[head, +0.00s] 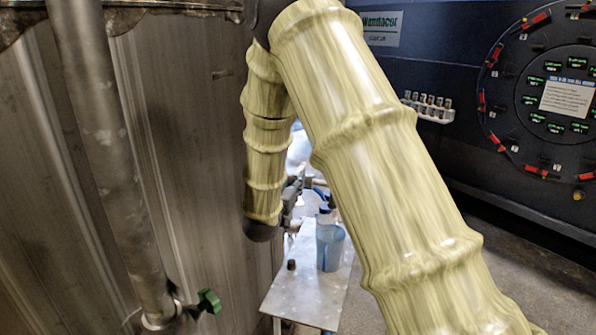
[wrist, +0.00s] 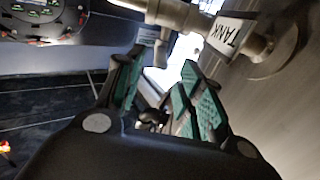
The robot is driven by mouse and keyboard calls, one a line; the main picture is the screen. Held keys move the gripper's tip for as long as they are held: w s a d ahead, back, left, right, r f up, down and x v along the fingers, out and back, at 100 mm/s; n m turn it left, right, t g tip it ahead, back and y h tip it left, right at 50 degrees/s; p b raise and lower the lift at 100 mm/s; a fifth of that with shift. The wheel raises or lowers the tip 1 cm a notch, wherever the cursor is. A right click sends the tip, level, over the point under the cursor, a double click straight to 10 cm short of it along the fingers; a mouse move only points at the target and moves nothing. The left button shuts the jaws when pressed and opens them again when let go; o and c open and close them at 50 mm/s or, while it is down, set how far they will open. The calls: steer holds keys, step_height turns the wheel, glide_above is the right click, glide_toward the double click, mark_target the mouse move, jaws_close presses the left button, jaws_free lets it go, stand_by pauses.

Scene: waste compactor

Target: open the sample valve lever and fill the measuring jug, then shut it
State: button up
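A translucent blue measuring jug (head: 329,250) stands upright on a small metal table beside the tank. I cannot make out the sample valve lever for certain. The jug's contents are not visible.
The tank wall (head: 190,150) rises close on the left, with a pipe (head: 110,160) and a green handle (head: 208,301) in front. A dark panel (head: 450,80) stands at right; floor before it is clear.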

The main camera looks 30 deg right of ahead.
mark_target(295, 176)
steer(key=p+x, duration=0.1)
steer(key=x, duration=0.5)
steer(key=shift+w+d, duration=0.15)
jaws_close()
